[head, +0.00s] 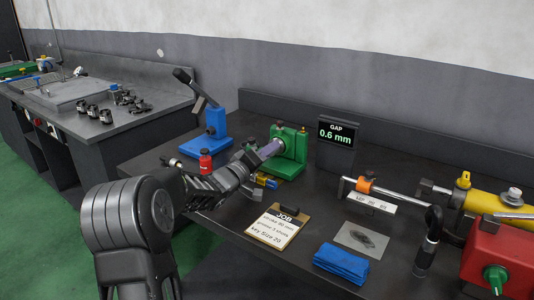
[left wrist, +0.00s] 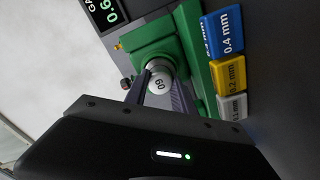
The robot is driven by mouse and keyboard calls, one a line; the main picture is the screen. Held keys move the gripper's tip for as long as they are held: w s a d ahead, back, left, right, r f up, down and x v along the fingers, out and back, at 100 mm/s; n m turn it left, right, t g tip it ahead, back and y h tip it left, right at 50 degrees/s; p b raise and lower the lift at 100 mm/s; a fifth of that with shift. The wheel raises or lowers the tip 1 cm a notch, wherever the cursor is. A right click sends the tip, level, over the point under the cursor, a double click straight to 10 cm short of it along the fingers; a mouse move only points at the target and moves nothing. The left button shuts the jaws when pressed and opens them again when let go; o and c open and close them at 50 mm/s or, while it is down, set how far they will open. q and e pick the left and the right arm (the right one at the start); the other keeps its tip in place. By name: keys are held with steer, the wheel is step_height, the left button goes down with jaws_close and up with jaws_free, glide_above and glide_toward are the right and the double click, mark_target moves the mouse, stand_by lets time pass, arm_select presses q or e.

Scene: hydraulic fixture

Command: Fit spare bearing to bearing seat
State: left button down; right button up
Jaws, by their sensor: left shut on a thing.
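My left gripper (head: 272,147) reaches to the front of the green block (head: 290,150) on the bench. In the left wrist view its fingers (left wrist: 163,85) are shut on a round part marked 60 (left wrist: 159,84), pale on its near face. I cannot tell for sure that this is the spare bearing. The part lies in line with the round opening of the green block (left wrist: 160,50). The seat behind it is hidden, so I cannot tell how far in the part is. My right gripper is not in view.
Shims marked 0.4 mm (left wrist: 227,34) and 0.2 mm (left wrist: 229,75) lie beside the block. A display (head: 336,135) reads GAP 0.6 mm. A blue press (head: 212,135), red bottle (head: 205,163), clipboard (head: 278,226), blue cloth (head: 341,263) and yellow cylinder (head: 492,203) stand around.

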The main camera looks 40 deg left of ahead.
arm_select(q)
steer(key=shift+w, duration=0.7)
stand_by(0.6)
steer(key=c, duration=1)
jaws_free()
steer(key=shift+o, duration=0.2)
steer(key=s, duration=0.7)
steer(key=shift+s, duration=0.15)
steer(key=shift+s+d, duration=0.1)
steer(key=shift+s, duration=0.2)
